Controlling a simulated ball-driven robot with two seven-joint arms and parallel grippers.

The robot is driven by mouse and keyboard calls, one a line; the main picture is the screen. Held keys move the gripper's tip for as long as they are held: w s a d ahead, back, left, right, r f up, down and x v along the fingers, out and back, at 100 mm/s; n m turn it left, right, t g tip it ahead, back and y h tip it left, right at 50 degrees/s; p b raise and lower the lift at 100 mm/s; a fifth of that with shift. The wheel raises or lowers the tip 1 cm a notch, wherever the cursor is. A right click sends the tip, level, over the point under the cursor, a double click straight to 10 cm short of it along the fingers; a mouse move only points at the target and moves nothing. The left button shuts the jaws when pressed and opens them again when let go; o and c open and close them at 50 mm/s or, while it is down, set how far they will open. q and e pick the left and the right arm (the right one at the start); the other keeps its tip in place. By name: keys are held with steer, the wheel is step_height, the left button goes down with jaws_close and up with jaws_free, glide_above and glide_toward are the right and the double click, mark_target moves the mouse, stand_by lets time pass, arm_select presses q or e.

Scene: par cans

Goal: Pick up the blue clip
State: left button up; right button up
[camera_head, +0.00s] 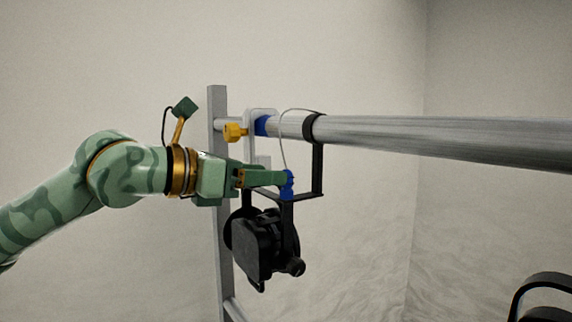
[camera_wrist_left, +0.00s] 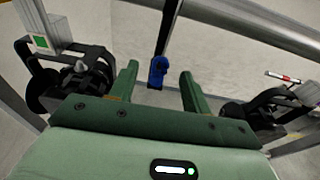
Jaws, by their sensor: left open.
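The blue clip (camera_head: 287,184) hangs at the lower end of a thin cable loop, by the black yoke of the par can (camera_head: 266,246). In the left wrist view the blue clip (camera_wrist_left: 157,72) shows between and just beyond the two green fingers, against a black bar. My left gripper (camera_head: 280,179) is open, with its fingers at the clip; in the left wrist view (camera_wrist_left: 158,82) a gap shows on both sides of the clip. Whether a finger touches it I cannot tell. My right gripper is not in view.
A thick metal pipe (camera_head: 440,136) runs across to the right, with a black clamp (camera_head: 314,128) holding the yoke. A yellow knob (camera_head: 235,132) and a grey upright post (camera_head: 216,110) stand behind my gripper. Another black fixture (camera_head: 545,295) is at the lower right.

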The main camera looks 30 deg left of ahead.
mark_target(287, 188)
arm_select(q)
steer(key=p+x, duration=0.2)
steer(key=x, duration=0.1)
steer(key=p+x, duration=0.1)
steer(key=x, duration=0.1)
steer(key=shift+w+d+f, duration=0.1)
steer(key=shift+f, duration=0.35)
steer(key=shift+w+f, duration=0.1)
steer(key=shift+w, duration=0.1)
steer(key=shift+s, duration=0.1)
steer(key=shift+c, duration=0.3)
